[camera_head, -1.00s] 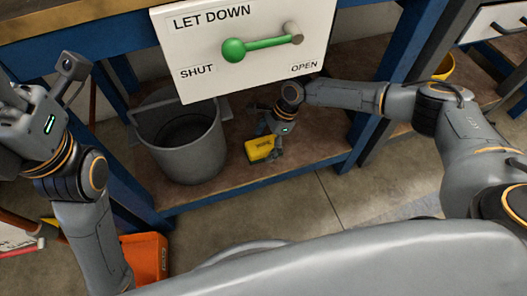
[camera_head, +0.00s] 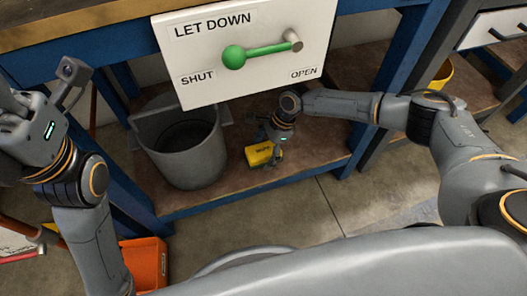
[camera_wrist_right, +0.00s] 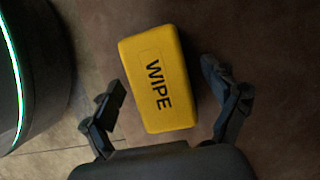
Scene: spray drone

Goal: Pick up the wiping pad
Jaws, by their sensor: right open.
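The wiping pad (camera_head: 258,154) is a yellow block on the low brown shelf under the bench, right of a grey bucket. In the right wrist view the pad (camera_wrist_right: 159,78) shows the word WIPE and lies tilted a little. My right gripper (camera_head: 268,150) is at the pad from above. In the right wrist view its two open fingers (camera_wrist_right: 172,108) stand one on each side of the pad's lower part, with gaps showing on both sides. My left gripper is at the left edge of the head view; its fingers are cut off.
The grey bucket (camera_head: 184,147) stands close to the left of the pad. A white panel (camera_head: 242,50) with a green lever hangs above the shelf (camera_head: 316,152). A blue bench leg (camera_head: 378,100) stands to the right. An orange bin (camera_head: 146,262) is on the floor.

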